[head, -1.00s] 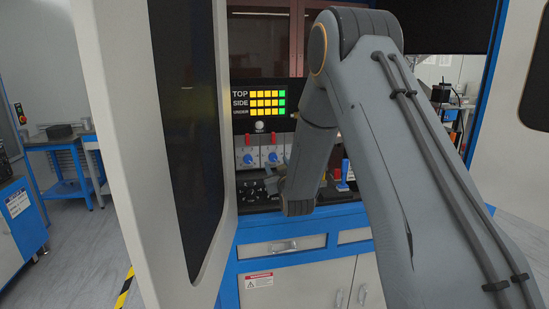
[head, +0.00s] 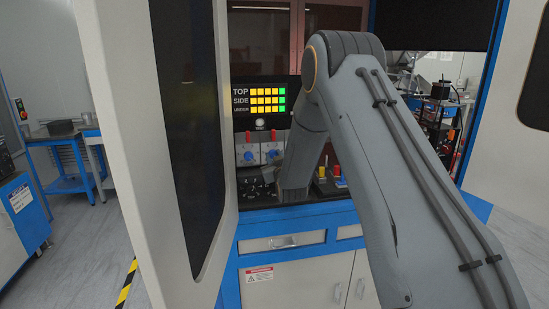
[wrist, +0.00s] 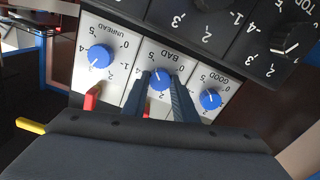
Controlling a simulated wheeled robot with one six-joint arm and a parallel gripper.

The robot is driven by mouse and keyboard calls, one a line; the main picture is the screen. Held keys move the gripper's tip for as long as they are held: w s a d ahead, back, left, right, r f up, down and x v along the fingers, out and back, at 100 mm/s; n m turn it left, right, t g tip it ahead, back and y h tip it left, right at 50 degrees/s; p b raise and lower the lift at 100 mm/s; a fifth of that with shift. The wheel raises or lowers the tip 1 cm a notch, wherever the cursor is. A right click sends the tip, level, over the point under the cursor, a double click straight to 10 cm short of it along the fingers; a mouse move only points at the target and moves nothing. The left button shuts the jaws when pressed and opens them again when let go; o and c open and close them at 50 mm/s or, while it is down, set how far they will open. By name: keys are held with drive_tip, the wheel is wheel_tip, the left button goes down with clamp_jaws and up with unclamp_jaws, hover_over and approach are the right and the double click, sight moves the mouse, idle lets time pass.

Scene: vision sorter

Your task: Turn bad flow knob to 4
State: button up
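The bad flow knob (wrist: 160,79) is a round blue dial on a white panel labelled BAD, upside down in the wrist view. My gripper (wrist: 161,77) has its two dark fingers on either side of this knob, with a gap between them. I cannot tell whether they touch it. The knob's white pointer line is small and partly hidden, so its setting is unclear. The blue UNREAD knob (wrist: 100,56) is to the left and the blue GOOD knob (wrist: 210,99) to the right. In the head view my arm hides the gripper; two blue knobs show left of it.
A red switch (wrist: 92,98) and a yellow one (wrist: 30,126) stick up near the fingers. Black dials (wrist: 285,42) lie beyond the white panels. In the head view, a display (head: 260,100) hangs above the knobs and an open cabinet door (head: 140,150) stands left.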

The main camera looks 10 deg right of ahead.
drive_tip(key=shift+n+b, duration=0.3)
drive_tip(key=shift+b, duration=0.05)
drive_tip(key=n+b, duration=0.3)
drive_tip(key=shift+f+n, duration=0.15)
drive_tip(key=shift+n, duration=0.15)
drive_tip(key=n+b, duration=0.5)
drive_tip(key=n, duration=0.1)
drive_tip(key=shift+n, duration=0.3)
drive_tip(key=o, duration=1)
drive_tip(key=shift+o, duration=0.2)
drive_tip(key=shift+s, duration=0.1)
drive_tip(key=s+b, duration=0.2)
drive_tip(key=s, duration=0.5)
drive_tip(key=shift+s, duration=0.35)
